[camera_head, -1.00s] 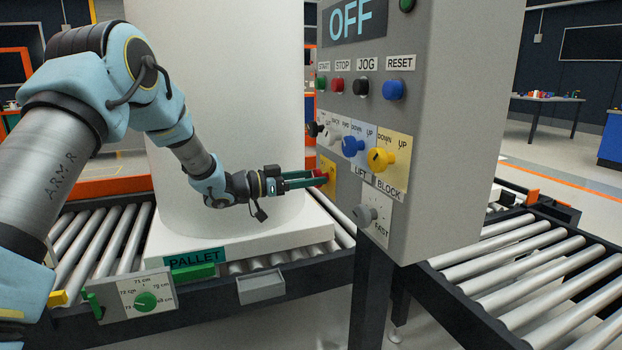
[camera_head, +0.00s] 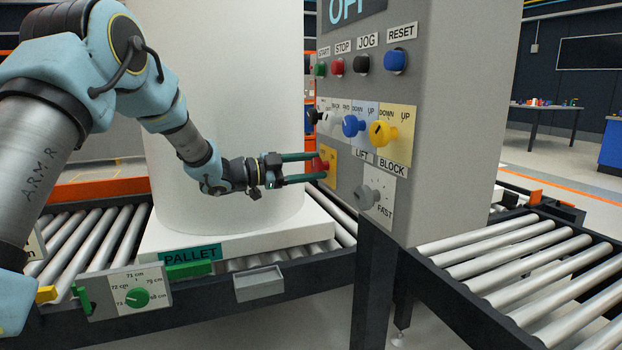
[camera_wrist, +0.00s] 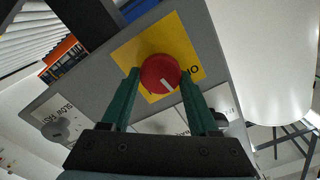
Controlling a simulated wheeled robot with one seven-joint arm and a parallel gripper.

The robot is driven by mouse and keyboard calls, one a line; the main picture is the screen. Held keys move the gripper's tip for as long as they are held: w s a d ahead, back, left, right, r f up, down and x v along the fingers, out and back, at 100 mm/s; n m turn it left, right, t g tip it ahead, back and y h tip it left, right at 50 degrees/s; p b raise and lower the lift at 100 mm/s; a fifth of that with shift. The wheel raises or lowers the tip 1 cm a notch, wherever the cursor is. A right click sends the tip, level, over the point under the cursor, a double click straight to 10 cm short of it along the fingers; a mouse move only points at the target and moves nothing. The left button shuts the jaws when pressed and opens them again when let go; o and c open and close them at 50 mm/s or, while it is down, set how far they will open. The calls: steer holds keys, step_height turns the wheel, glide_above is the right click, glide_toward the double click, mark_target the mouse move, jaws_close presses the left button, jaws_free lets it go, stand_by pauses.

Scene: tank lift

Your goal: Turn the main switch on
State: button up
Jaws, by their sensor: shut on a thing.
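The main switch (camera_head: 319,165) is a red knob on a yellow plate, low on the left side of the grey control panel. In the wrist view the red knob (camera_wrist: 161,74) has a white pointer line and sits by lettering that seems to read "ON" or "NO". My gripper (camera_head: 320,170) reaches the knob from the left. In the wrist view its green fingers (camera_wrist: 155,82) lie on either side of the knob, shut on it. The display (camera_head: 352,10) at the top of the panel is partly cut off and seems to read OFF.
Several push buttons (camera_head: 395,62) and selector knobs (camera_head: 384,134) sit above and right of the switch. A grey speed knob (camera_head: 366,197) is below it. A large white tank (camera_head: 230,80) stands on a pallet behind my arm. Roller conveyors (camera_head: 520,265) run on both sides.

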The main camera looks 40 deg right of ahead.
steer(key=m+b, duration=0.3)
steer(key=f+m+b, duration=0.1)
steer(key=m+b, duration=0.2)
steer(key=b, duration=0.1)
steer(key=shift+s, duration=0.1)
steer(key=m+b, duration=0.4)
steer(key=shift+a+r+b, duration=0.1)
steer(key=shift+b, duration=0.25)
steer(key=shift+r+m, duration=0.1)
steer(key=shift+m, duration=0.3)
steer(key=o, duration=1.4)
steer(key=shift+r, duration=0.1)
steer(key=p+v, duration=0.1)
steer(key=v, duration=0.9)
steer(key=shift+a, duration=0.4)
steer(key=shift+w, duration=0.25)
